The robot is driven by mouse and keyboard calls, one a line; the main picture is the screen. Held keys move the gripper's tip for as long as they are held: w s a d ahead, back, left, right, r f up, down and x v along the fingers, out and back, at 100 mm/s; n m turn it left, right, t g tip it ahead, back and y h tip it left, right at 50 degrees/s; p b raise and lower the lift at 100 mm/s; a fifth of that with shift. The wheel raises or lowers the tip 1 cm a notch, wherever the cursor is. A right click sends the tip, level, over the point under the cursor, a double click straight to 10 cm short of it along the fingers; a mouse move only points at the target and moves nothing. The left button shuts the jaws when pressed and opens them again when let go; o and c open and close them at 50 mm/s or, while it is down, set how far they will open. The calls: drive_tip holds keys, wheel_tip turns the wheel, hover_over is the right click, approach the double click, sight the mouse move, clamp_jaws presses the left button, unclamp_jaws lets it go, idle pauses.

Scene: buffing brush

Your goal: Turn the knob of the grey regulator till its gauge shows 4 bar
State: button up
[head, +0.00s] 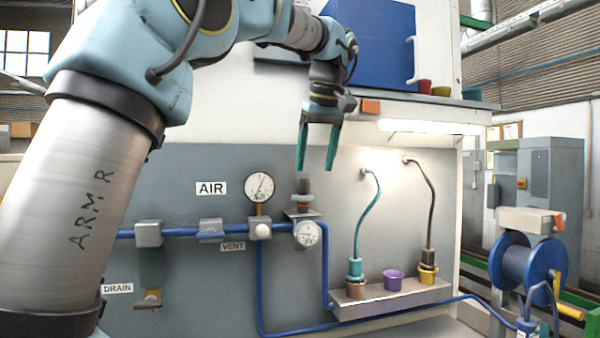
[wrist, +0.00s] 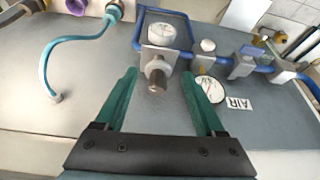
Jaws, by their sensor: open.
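The regulator, with a dark knob (head: 303,187) on top, is mounted on the blue air line in the head view. Its round white gauge (head: 307,235) faces forward below the knob; the needle is too small to read. In the wrist view the knob (wrist: 157,79) points toward the camera between my fingers, with the gauge (wrist: 162,34) beyond it. My gripper (head: 317,170) is open and pointing down, just above the knob in the head view. In the wrist view, my gripper (wrist: 166,92) has its green fingers spread on either side of the knob, with nothing held.
A second gauge (head: 260,187) stands close left of the knob, beside the AIR label (head: 212,188). A white round fitting (head: 260,230) is below it. A teal hose (head: 369,215) and tray (head: 390,298) are to the right. A shelf (head: 430,99) overhangs behind.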

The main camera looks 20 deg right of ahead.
sight(302, 178)
drive_tip(key=w+p, duration=0.1)
drive_tip(key=w, duration=0.1)
drive_tip(key=w+p, duration=0.1)
drive_tip(key=w, duration=0.2)
drive_tip(key=shift+w+d+r, duration=0.1)
drive_tip(key=shift+w+r, duration=0.1)
drive_tip(key=shift+w, duration=0.15)
drive_tip(key=p+x, duration=0.1)
drive_tip(key=x, duration=0.4)
drive_tip(key=shift+w+f, duration=0.25)
clamp_jaws()
